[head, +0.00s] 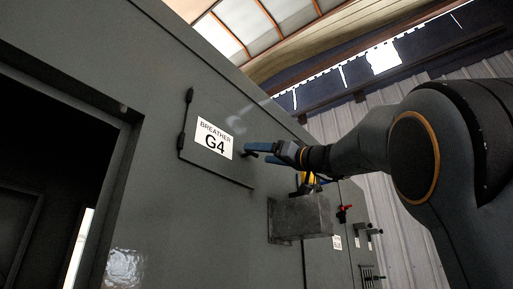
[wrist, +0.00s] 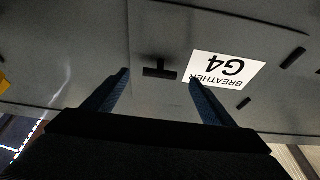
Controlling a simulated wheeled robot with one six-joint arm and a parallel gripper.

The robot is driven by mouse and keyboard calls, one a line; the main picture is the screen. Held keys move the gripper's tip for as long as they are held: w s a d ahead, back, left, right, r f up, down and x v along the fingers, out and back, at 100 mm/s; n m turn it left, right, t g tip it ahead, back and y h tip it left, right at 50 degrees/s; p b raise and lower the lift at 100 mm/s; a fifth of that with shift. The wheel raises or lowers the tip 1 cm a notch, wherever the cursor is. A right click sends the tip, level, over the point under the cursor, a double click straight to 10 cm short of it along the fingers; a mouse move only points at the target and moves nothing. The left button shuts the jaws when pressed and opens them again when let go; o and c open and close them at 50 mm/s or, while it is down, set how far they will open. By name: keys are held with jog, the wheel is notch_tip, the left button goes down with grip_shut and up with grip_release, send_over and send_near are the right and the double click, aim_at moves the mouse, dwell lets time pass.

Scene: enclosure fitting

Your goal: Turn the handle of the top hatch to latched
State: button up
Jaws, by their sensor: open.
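In the wrist view the label (wrist: 224,69) appears upside down. The hatch handle (wrist: 160,72) is a small dark T-shaped piece beside the label, with its bar lying across the wrist picture. My gripper (wrist: 159,80) is open, with one blue finger on either side of the handle. I cannot tell whether they touch it. In the head view my gripper (head: 259,149) is at the hatch's right side and largely covers the handle.
A grey box (head: 300,218) juts from the wall below my gripper, with a yellow item (head: 309,181) above it. A red handle (head: 344,213) and dark fittings (head: 368,232) are farther right. A dark opening (head: 50,180) is at the left.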

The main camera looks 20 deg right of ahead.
aim_at(253, 153)
jog(key=shift+p+x, duration=0.95)
jog(key=shift+x, duration=0.65)
jog(key=c, duration=1)
jog(key=shift+c, duration=0.2)
